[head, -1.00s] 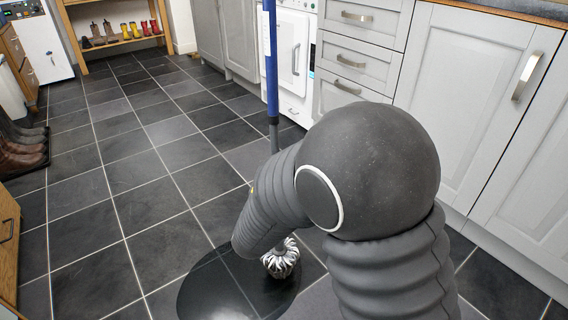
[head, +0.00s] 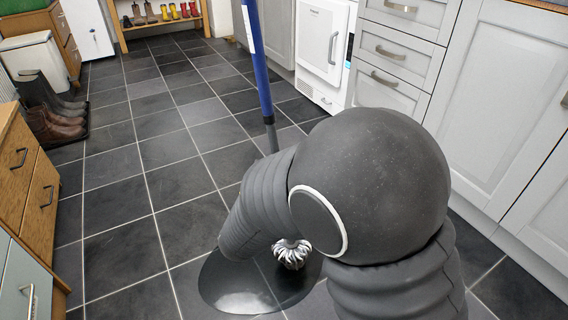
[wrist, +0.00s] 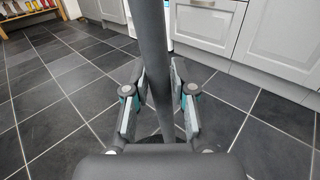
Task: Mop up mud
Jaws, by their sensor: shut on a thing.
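The mop stands tilted, with a blue upper handle (head: 257,55) and a grey lower shaft (wrist: 148,50). Its pale string head (head: 292,252) rests at the right part of a dark, glossy, round wet patch (head: 235,290) on the tiles. My gripper (wrist: 157,72) is shut around the grey shaft in the wrist view. In the head view my arm hides the gripper and part of the shaft. I cannot tell whether the patch is mud.
Grey cupboards (head: 500,110) and a white appliance (head: 322,45) line the right. Boots (head: 52,112) and wooden drawers (head: 28,175) stand at the left. A rack of wellies (head: 165,22) is at the far end. The tiled floor between is open.

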